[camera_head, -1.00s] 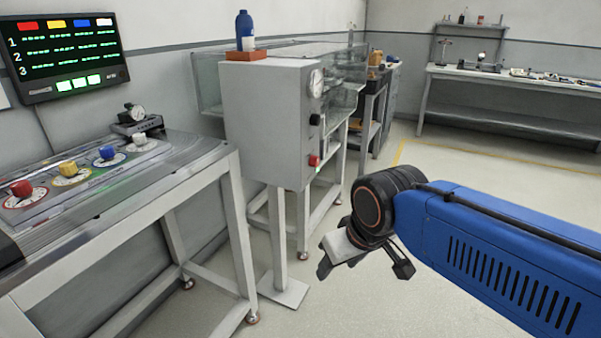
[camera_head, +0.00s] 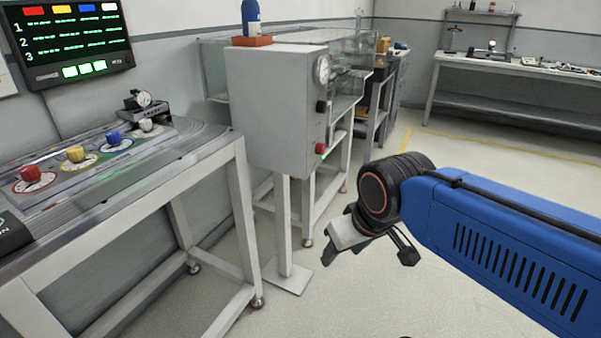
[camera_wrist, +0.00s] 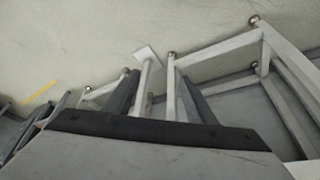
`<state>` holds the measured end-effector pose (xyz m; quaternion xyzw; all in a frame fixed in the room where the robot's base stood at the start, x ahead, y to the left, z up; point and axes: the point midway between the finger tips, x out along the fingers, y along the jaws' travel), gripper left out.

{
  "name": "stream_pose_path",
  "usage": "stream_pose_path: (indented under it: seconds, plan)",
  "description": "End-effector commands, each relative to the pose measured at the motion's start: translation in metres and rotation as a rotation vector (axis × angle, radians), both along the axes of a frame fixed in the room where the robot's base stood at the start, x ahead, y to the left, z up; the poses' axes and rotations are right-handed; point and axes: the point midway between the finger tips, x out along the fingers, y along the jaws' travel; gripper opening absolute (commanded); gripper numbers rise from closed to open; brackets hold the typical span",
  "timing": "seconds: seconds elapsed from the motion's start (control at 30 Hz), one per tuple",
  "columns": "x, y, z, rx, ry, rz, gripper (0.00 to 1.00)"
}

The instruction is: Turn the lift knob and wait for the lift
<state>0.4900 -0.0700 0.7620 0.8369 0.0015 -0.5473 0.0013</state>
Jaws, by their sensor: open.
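A grey control box (camera_head: 272,110) stands on a post in the middle of the head view. Its right-hand face carries a round gauge (camera_head: 323,69), a black knob (camera_head: 322,106) and a red knob (camera_head: 320,149), with a small green light near the red one. I cannot tell which of these is the lift knob. My gripper (camera_head: 368,250) hangs low, right of the box and apart from it. Its fingers are spread and empty. The wrist view shows floor and table legs upside down, and no knob.
A bench (camera_head: 120,170) at left holds red, yellow, blue and white dials. A lit screen (camera_head: 68,42) hangs above it. A glass tank (camera_head: 215,75) stands behind the box. The floor (camera_head: 480,185) at right is open up to a far workbench (camera_head: 520,68).

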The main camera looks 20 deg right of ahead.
Motion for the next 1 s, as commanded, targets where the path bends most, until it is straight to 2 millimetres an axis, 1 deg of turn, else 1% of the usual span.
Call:
stream_pose_path:
  seconds: [0.13,0.27,0.47,0.63,0.77,0.87,1.0]
  plan:
    - [0.004,0.002,-0.003,0.022,0.043,0.006,0.51]
    - [0.013,0.006,-0.009,0.083,0.120,0.027,0.51]
    - [0.036,0.013,-0.014,0.231,0.221,0.082,0.51]
    - [0.063,0.014,-0.013,0.379,0.252,0.131,0.51]
    - [0.087,0.009,-0.010,0.499,0.239,0.167,0.51]
    - [0.108,0.001,-0.007,0.592,0.205,0.193,0.51]
    - [0.140,-0.018,-0.001,0.714,0.126,0.222,0.51]
